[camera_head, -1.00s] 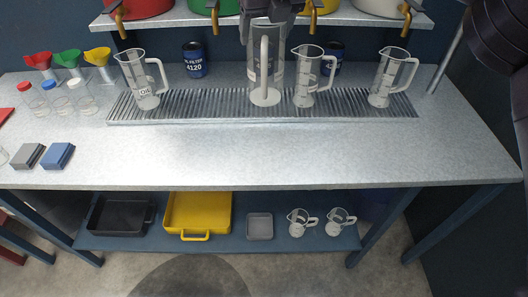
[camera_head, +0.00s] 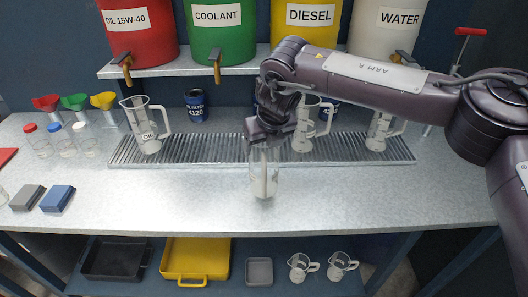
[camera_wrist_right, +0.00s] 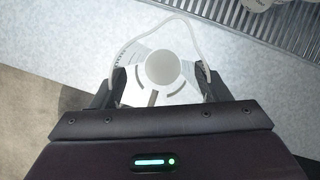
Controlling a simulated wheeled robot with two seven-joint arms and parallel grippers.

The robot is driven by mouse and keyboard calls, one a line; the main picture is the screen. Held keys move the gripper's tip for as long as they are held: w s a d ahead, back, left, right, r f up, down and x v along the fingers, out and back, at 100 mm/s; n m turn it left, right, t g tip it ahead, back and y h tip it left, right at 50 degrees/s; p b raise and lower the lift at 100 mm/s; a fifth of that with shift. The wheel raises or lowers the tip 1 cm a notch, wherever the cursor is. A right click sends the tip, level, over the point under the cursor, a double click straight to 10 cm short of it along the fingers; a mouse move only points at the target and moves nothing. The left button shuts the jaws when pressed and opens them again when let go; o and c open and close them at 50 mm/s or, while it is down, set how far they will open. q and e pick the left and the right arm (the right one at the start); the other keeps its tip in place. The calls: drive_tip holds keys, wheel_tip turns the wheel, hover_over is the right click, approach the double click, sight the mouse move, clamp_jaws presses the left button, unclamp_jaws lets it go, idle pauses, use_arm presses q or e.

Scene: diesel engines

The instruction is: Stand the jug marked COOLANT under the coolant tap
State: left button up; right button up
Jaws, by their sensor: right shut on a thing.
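My right gripper (camera_head: 268,140) is shut on a clear jug (camera_head: 265,180) and holds it upright in front of the slatted drip grate. I cannot read a label on it. In the right wrist view the jug (camera_wrist_right: 166,68) sits between the two fingers. The coolant tap (camera_head: 216,72) hangs from the green drum marked COOLANT (camera_head: 218,33), behind and left of the held jug. The drip grate (camera_head: 215,150) below the tap has a clear stretch there. My left gripper is not in view.
A jug marked OIL (camera_head: 147,128) stands on the grate's left part. Two more jugs, one beside my right forearm (camera_head: 303,135) and one farther right (camera_head: 376,132), stand on its right part. A blue filter can (camera_head: 196,105) stands behind the grate. The bench front (camera_head: 150,200) is clear.

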drive_tip(key=shift+f+p, duration=0.3)
drive_tip(key=shift+f, duration=1.4)
drive_tip(key=o, duration=1.3)
drive_tip(key=shift+f, duration=0.1)
